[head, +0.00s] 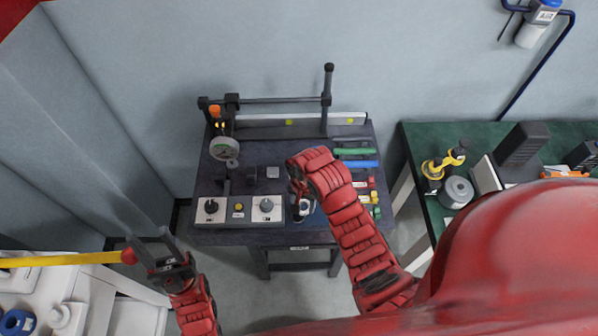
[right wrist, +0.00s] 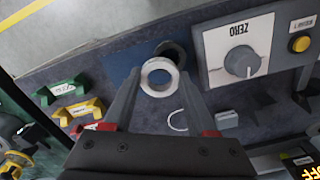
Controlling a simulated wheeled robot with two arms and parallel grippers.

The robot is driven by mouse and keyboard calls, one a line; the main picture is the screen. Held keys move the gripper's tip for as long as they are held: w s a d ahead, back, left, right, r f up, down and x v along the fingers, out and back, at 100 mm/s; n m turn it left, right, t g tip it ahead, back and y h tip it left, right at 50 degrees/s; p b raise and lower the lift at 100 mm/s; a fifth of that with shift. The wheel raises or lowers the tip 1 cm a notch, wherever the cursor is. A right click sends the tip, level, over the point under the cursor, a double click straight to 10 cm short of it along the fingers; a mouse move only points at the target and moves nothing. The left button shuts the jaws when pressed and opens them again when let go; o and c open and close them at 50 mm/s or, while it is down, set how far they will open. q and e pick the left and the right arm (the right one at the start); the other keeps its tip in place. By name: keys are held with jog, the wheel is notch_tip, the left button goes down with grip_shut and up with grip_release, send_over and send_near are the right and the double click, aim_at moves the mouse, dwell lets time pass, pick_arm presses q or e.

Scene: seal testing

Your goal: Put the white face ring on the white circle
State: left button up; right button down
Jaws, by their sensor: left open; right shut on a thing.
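The white face ring (right wrist: 148,77) is between the fingertips of my right gripper (right wrist: 158,84) in the right wrist view, and the gripper is shut on it. In the head view this gripper (head: 300,207) is over the right front of the dark bench, and the ring shows only as a small pale patch. A thin white arc on the bench top, part of the white circle (right wrist: 178,128), shows just below the ring in the right wrist view. The rest of the circle is hidden, and my right arm covers that area in the head view. My left gripper (head: 152,246) is open at the lower left.
A dark ring (right wrist: 174,50) lies on a blue mat (right wrist: 122,62) beyond the white ring. A control box with a ZERO knob (right wrist: 240,62) stands beside it. A small grey block (right wrist: 227,119) is near the circle. Green and yellow holders (right wrist: 62,90) stand at left.

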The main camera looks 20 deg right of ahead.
jog(key=w+d+b, duration=0.1)
jog(key=w+b, duration=0.2)
jog(key=w, duration=0.1)
jog(key=w+d+f+b, duration=0.1)
jog(key=w+b, duration=0.3)
jog(key=w+d+f+b, duration=0.1)
jog(key=w+b, duration=0.2)
jog(key=w, duration=0.2)
jog(key=shift+d+b, duration=0.1)
jog(key=shift+b, duration=0.3)
jog(key=shift+w+r+p, duration=0.35)
jog(key=shift+r+p, duration=0.15)
jog(key=shift+p, duration=0.4)
jog(key=shift+w+d+f, duration=0.15)
jog(key=shift+w+d, duration=0.1)
jog(key=shift+w, duration=0.4)
jog(key=shift+w+f+p, duration=0.1)
jog(key=shift+f+p, duration=0.3)
jog(key=shift+p, duration=0.45)
jog(key=shift+f+p, duration=0.45)
jog(key=shift+f, duration=1)
